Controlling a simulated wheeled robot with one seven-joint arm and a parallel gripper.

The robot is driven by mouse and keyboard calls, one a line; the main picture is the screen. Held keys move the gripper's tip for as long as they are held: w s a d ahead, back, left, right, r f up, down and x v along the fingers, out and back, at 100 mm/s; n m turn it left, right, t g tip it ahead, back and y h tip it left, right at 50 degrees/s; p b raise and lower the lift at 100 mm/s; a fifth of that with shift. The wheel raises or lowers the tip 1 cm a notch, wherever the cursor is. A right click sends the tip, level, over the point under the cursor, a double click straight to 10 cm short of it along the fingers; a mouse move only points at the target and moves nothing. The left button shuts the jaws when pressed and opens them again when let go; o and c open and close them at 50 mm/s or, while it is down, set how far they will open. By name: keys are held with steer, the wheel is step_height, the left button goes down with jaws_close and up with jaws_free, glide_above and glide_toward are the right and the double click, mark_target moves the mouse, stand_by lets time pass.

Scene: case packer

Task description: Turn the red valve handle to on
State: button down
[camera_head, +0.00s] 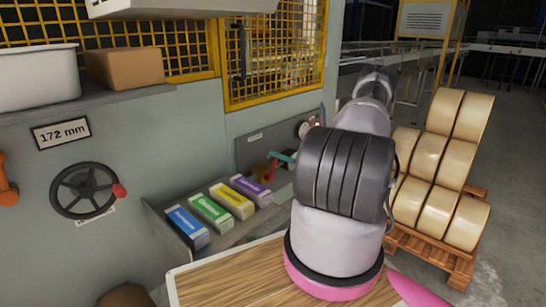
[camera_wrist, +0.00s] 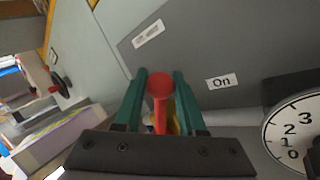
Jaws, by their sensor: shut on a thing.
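The red valve handle (camera_wrist: 160,84) is between the two green fingers of my gripper (camera_wrist: 161,76) in the wrist view, and the fingers are shut on it. The handle's round end shows between the fingertips; its base is mostly hidden. A white "On" label (camera_wrist: 222,82) is on the grey panel to the right of the handle. Another white label (camera_wrist: 148,34), too blurred to read, is above and slightly left. In the head view, the red handle (camera_head: 269,174) shows small beside a green finger, low on the panel, and my arm hides much of the area.
A round gauge (camera_wrist: 297,127) is right of the handle; it also shows in the head view (camera_head: 307,128). A tray (camera_head: 228,236) of several coloured boxes sits below left of the panel. A black handwheel (camera_head: 87,190) is on the left wall. A pallet of rolls (camera_head: 440,175) stands right.

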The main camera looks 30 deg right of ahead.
steer(key=shift+w+d+f+m+t+h, duration=0.25)
steer(key=shift+d+f+m+t+h, duration=0.8)
steer(key=shift+m, duration=1.15)
steer(key=shift+w+d+f+m+t+h, duration=0.3)
steer(key=shift+f+m+t, duration=0.5)
steer(key=shift+m+t, duration=1.05)
steer(key=shift+w+d+f+m+t+h, duration=0.2)
steer(key=shift+d+f+m+t+h, duration=0.6)
steer(key=shift+m, duration=1.75)
steer(key=shift+a+f, duration=0.1)
steer(key=shift+f, duration=0.05)
steer(key=c, duration=0.5)
jaws_free()
